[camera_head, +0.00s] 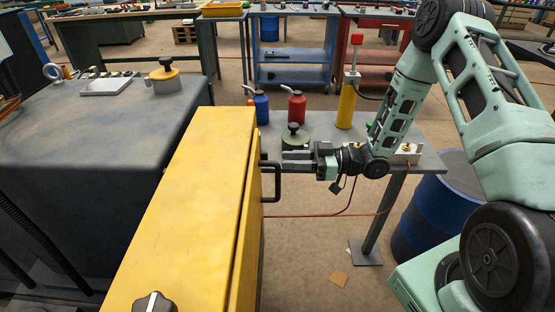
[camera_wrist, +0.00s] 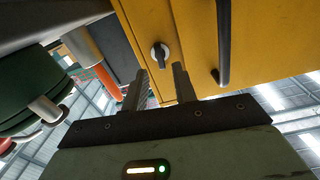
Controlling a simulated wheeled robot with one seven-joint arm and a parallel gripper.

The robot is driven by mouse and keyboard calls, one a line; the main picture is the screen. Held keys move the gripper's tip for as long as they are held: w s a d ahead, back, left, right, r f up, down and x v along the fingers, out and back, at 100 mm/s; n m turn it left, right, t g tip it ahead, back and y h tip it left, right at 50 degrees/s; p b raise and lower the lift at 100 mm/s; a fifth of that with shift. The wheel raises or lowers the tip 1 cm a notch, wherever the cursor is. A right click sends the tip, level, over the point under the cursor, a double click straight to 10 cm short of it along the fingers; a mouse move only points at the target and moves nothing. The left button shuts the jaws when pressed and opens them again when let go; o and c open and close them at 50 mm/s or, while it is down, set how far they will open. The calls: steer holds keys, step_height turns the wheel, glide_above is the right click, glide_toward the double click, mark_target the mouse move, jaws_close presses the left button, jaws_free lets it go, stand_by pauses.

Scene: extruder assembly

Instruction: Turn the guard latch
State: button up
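The yellow guard (camera_head: 190,200) stands in the middle of the head view, with a black bar handle (camera_head: 272,180) on its right side. In the wrist view, a dark latch knob with a light ring (camera_wrist: 159,54) sits on the yellow face, beside the handle (camera_wrist: 223,45). My gripper (camera_head: 285,160) is right of the guard in the head view, its fingers pointing at the guard's side. In the wrist view my gripper (camera_wrist: 161,68) is open and empty. The knob shows just beyond and between the fingertips, and I see no contact. The side knob is hidden in the head view.
A grey table (camera_head: 325,128) behind my gripper bears a blue can (camera_head: 262,108), a red can (camera_head: 297,107), a green round part (camera_head: 294,140) and a yellow post (camera_head: 347,105). A blue barrel (camera_head: 435,215) stands at right.

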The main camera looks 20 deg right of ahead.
steer(key=shift+x, duration=2.25)
jaws_close()
